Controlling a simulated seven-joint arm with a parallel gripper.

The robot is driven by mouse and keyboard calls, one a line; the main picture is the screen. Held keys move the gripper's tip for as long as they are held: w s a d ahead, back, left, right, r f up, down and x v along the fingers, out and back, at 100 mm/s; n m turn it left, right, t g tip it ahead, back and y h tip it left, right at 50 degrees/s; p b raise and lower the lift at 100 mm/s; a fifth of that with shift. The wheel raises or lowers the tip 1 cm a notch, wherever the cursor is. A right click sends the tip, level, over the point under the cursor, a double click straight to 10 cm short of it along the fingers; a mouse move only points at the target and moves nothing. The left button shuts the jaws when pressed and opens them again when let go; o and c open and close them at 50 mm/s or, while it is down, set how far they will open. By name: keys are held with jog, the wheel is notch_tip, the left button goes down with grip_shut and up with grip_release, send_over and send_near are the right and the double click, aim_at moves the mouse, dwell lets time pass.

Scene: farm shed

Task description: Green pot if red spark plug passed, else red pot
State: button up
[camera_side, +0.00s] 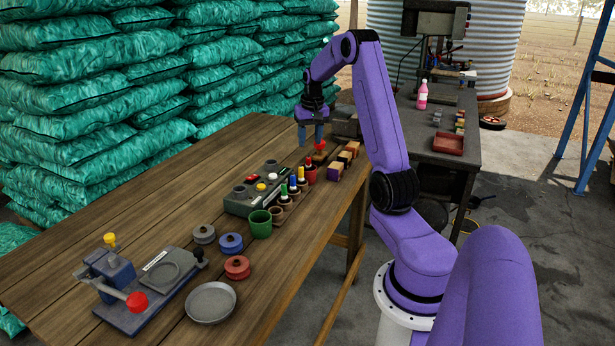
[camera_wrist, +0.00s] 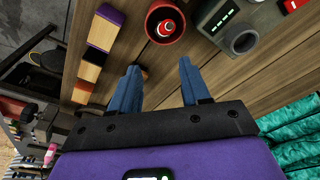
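The red pot (camera_side: 310,175) stands at the far end of a row of small holders. A plug with a red top (camera_side: 309,160) is in it; it shows from above in the wrist view (camera_wrist: 166,27). The green pot (camera_side: 260,225) stands empty-looking near the grey tester box (camera_side: 240,207). Green bars (camera_wrist: 220,15) show on the box in the wrist view, and a red patch lies beyond them. My gripper (camera_side: 311,142) is open beyond the red pot. Nothing shows between its blue fingers in the wrist view (camera_wrist: 158,88).
Plugs with green, blue and yellow tops stand in brown holders (camera_side: 277,213). Several wooden blocks (camera_side: 335,171) lie near the table edge. A small red thing (camera_side: 320,147) shows below my gripper. Round lids, a plate (camera_side: 211,302) and a press (camera_side: 140,290) occupy the near end.

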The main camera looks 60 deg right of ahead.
notch_tip(320, 180, up, 17)
jog(key=s+a, duration=0.2)
dwell(0.6)
jog(key=shift+r, duration=0.1)
jog(key=w+a+f+n, duration=0.1)
jog(key=a+f+n, duration=0.15)
jog(key=a, duration=0.75)
jog(key=w+a+f+n+y, duration=0.1)
jog(key=a+n, duration=0.3)
jog(key=a, duration=0.6)
jog(key=w+a+f+n, duration=0.1)
jog(key=a+f+n, duration=0.15)
jog(key=a, duration=0.85)
jog(key=s+a+f+n, duration=0.4)
jog(key=s+a+n, duration=0.2)
jog(key=s+a, duration=0.55)
jog(key=s+a+f+n, duration=0.1)
jog(key=s+f+n, duration=0.1)
jog(key=s, duration=0.5)
jog(key=s+a+f+n+g, duration=0.1)
jog(key=s+f+n, duration=0.2)
jog(key=s, duration=0.3)
jog(key=shift+s+f+n+y, duration=0.2)
jog(key=shift+s+n+y, duration=0.15)
jog(key=shift+n, duration=0.45)
